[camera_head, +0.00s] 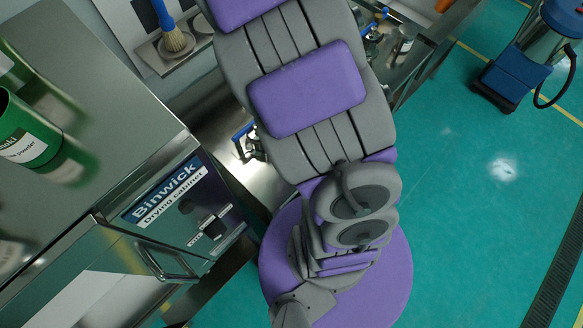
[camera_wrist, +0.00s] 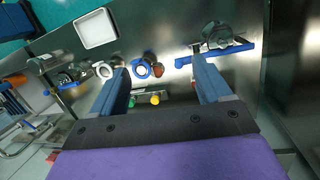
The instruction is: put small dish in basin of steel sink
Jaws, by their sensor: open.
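My gripper (camera_wrist: 157,57) is open in the wrist view, its two blue fingers spread wide above a steel surface, with nothing held between them. A white square shallow dish (camera_wrist: 95,29) lies at the upper left, beyond and left of the fingers, not touching them. I cannot tell for sure whether it is the small dish. A white ring-shaped piece (camera_wrist: 103,71) and a blue-rimmed round piece (camera_wrist: 141,68) lie near the left finger. I cannot make out the steel sink or its basin in either view. My arm covers the middle of the head view.
In the head view, a drying cabinet (camera_head: 165,205) stands at the left with a green tub (camera_head: 27,130) on top. A blue-handled brush (camera_head: 172,32) is at the top left. A blue machine (camera_head: 520,60) stands at the upper right. The green floor (camera_head: 470,190) at right is clear.

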